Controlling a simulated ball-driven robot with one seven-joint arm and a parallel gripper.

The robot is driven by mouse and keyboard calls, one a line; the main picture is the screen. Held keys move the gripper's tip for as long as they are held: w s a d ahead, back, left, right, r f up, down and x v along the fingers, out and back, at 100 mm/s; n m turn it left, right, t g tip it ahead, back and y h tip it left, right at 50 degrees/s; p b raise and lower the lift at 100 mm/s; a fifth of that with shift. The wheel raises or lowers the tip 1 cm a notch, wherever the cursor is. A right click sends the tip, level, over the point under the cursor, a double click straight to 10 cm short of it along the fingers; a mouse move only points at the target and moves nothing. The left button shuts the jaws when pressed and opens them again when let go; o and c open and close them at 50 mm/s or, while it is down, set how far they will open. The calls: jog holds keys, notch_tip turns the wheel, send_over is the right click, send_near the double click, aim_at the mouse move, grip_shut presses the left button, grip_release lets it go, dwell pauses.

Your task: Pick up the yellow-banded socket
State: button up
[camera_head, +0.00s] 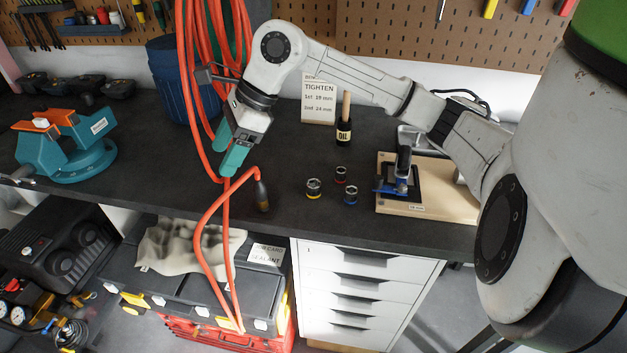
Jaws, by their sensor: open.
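The yellow-banded socket (314,189) stands on the dark bench top, a short metal cylinder with a yellow ring near its base. A red-banded socket (340,174) and a blue-banded socket (351,195) stand close to its right. My gripper (225,160) is open, with teal fingers pointing down. It is to the left of the sockets and apart from them. An orange hose passes beside the fingers; I cannot tell whether it touches them.
The orange hose (205,215) hangs over the bench front. A dark nozzle-like piece (262,196) stands between my gripper and the sockets. A wooden board (440,203) with a blue-and-black fixture lies right. A teal vise (75,150) sits left.

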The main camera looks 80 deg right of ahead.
jog(key=s+d+f+m+g+h, duration=0.1)
jog(key=s+d+f+g+h, duration=0.35)
jog(key=s+d, duration=0.8)
jog(key=g+p, duration=0.1)
send_over(315, 182)
jog(key=shift+y, duration=0.35)
jog(key=f, duration=0.5)
jog(key=shift+s+a+f, duration=0.2)
jog(key=shift+f, duration=0.15)
jog(key=shift+w+a+f+p, duration=0.15)
jog(key=shift+f+p, duration=0.9)
jog(key=shift+f, duration=1.7)
jog(key=c, duration=1.2)
jog(key=shift+o, duration=0.2)
jog(key=shift+r, duration=0.15)
